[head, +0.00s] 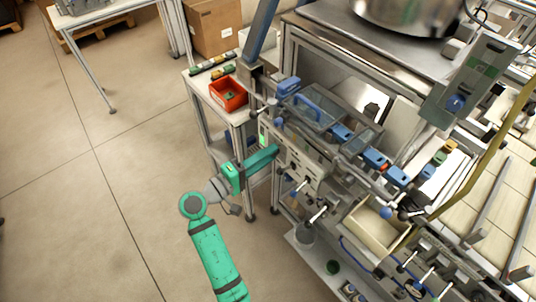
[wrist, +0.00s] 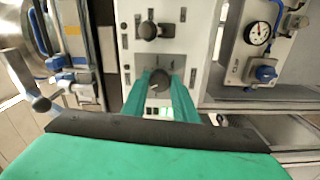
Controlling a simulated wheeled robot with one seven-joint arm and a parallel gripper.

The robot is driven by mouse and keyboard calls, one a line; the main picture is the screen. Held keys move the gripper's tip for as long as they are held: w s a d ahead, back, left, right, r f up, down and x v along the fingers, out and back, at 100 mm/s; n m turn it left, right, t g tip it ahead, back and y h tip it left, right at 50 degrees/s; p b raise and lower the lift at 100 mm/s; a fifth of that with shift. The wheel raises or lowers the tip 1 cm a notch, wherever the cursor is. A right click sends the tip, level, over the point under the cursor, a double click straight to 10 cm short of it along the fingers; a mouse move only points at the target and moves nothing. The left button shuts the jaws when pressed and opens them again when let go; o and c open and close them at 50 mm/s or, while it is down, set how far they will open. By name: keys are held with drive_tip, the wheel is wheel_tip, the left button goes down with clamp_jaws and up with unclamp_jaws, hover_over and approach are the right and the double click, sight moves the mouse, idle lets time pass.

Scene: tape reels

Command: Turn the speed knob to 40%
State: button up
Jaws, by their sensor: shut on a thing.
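A pale control panel (wrist: 120,55) faces my wrist camera, with an upper black knob (wrist: 148,31) and a lower dark round knob (wrist: 158,77). Scale marks surround the lower knob, but I cannot read its labels or its setting. My gripper (wrist: 161,84) has its two green fingers on either side of the lower knob, shut on it. In the head view, my gripper (head: 276,150) reaches the panel (head: 300,160) on the machine's near side. The lower knob is hidden there by the fingers.
A gauge (wrist: 258,33) with blue fittings sits right of the panel in the wrist view. A crank handle (wrist: 42,103) juts out at left. In the head view, a red bin (head: 228,94) stands on a side table behind my gripper. Open floor lies at left.

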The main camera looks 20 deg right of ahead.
drive_tip(key=shift+w+a, duration=0.15)
drive_tip(key=o, duration=1.1)
drive_tip(key=v, duration=1)
drive_tip(key=shift+s+a, duration=0.25)
drive_tip(key=shift+f, duration=0.1)
